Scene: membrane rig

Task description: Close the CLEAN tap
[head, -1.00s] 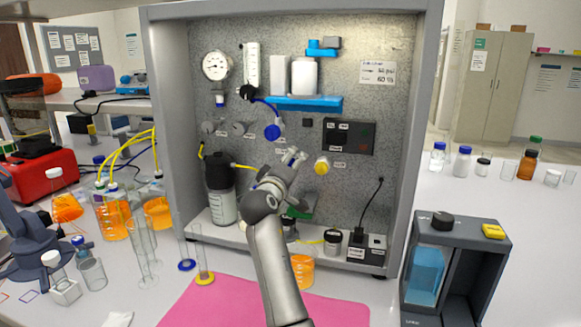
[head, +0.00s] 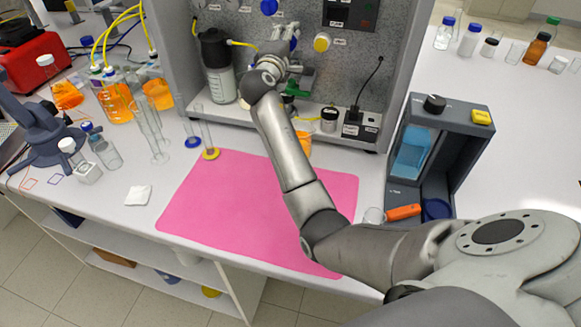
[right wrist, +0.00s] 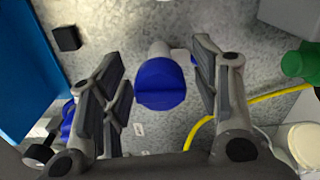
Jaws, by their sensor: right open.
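A blue tap knob (right wrist: 160,84) on a pale stem stands out from the grey panel in the right wrist view. My right gripper (right wrist: 164,90) is open, with one finger on each side of the knob and a gap on both sides. I cannot read which label belongs to this tap. My left gripper is not in view.
Another blue knob (head: 269,6) is above my right gripper. A black-capped bottle (head: 217,62) with a yellow tube is left of it. A green part (right wrist: 301,64) and yellow tube (right wrist: 235,108) lie close by. The pink mat (head: 235,205) is clear.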

